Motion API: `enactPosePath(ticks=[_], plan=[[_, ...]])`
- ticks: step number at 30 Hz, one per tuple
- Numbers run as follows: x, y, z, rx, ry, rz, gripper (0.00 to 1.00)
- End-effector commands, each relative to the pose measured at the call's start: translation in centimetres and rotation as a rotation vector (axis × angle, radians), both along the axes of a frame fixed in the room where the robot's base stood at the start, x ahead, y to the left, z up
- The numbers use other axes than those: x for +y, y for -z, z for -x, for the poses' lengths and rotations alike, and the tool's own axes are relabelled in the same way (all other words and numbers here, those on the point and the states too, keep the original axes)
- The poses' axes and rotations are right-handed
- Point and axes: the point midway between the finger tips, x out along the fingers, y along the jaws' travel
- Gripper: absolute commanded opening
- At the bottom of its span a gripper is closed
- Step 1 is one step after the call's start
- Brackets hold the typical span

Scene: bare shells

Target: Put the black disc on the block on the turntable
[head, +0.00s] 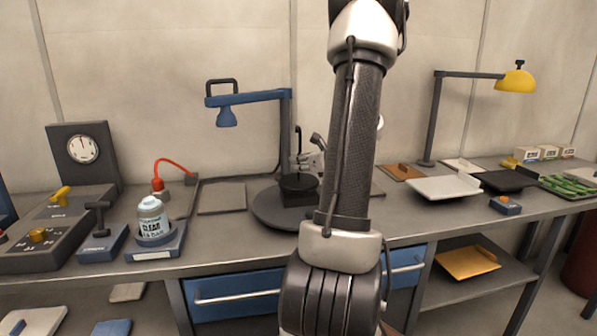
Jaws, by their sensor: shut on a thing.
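The round dark turntable (268,208) stands on the bench, left of my arm. A dark block (298,198) sits on it, partly hidden under the black disc (298,182). The disc lies flat at the block's top; I cannot tell whether it rests fully on it. My gripper (300,172), small and grey-white, is just above the disc and shut on it. The fingertips are too small to see clearly, and my arm covers the right part of the turntable.
A blue lamp (227,115) reaches over the bench left of my gripper. A bottle (151,217) stands on a blue-edged base at the left. A flat grey mat (222,198) lies left of the turntable. A white tray (444,188) and yellow lamp (515,81) are at the right.

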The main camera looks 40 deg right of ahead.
Motion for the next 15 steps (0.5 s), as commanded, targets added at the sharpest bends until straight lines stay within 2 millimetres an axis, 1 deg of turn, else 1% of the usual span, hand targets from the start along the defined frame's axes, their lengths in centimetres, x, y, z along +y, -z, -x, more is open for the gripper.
enactPosePath(ticks=[1,4,15], plan=[[0.0,0.9,0.0,0.002,0.0,-0.005,0.0],[0.0,1.9,0.0,0.0,0.0,-0.003,0.0],[0.0,2.3,0.0,0.0,-0.001,-0.001,0.0]])
